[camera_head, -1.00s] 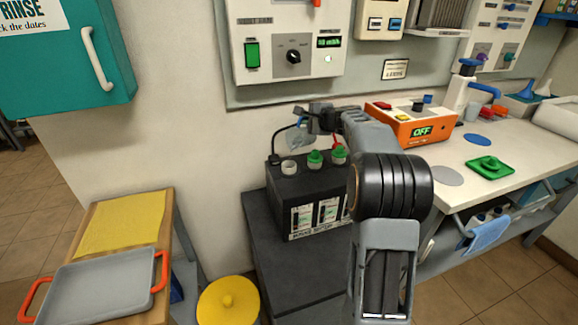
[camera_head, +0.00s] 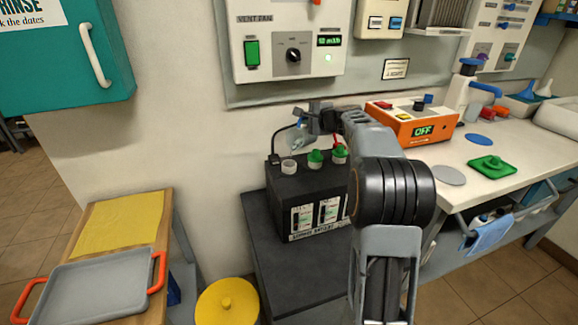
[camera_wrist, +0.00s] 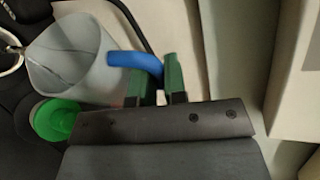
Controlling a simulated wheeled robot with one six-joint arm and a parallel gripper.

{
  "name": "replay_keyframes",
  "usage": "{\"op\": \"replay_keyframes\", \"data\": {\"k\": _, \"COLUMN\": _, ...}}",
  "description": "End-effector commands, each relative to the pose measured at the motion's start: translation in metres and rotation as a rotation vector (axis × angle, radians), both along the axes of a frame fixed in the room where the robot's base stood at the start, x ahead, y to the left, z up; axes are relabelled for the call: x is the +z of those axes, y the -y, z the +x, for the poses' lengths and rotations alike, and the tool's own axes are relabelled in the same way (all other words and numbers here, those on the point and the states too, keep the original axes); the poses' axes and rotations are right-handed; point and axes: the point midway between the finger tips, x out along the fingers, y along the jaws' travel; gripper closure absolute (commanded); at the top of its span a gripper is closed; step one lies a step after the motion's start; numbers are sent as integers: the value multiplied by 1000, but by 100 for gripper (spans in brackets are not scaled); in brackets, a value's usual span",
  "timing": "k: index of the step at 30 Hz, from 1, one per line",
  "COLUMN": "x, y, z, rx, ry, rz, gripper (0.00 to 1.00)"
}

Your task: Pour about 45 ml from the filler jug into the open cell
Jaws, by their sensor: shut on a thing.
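The filler jug (camera_wrist: 75,55) is a pale translucent cup with a blue handle (camera_wrist: 135,64). My gripper (camera_wrist: 158,85) is shut on that handle, with green-faced fingers on it. In the head view my gripper (camera_head: 320,118) holds the small, partly hidden jug (camera_head: 297,138) above the black battery (camera_head: 290,185). The jug is tilted, its lip towards the open cell (camera_head: 289,167), a pale uncapped ring. The cell's ring also shows in the wrist view (camera_wrist: 8,66), just beyond the lip. A thin pale line shows at the lip; I cannot tell for sure that it is liquid.
Two green caps (camera_head: 316,158) stand on the battery beside the open cell. A black cable runs behind it. A grey tray (camera_head: 95,285) lies at lower left.

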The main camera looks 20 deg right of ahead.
Motion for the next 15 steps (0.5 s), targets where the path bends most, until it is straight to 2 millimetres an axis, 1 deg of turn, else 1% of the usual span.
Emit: {"op": "replay_keyframes", "data": {"k": 15, "x": -1, "y": -2, "z": -1, "rx": 0, "ry": 17, "rz": -22, "gripper": 100}}
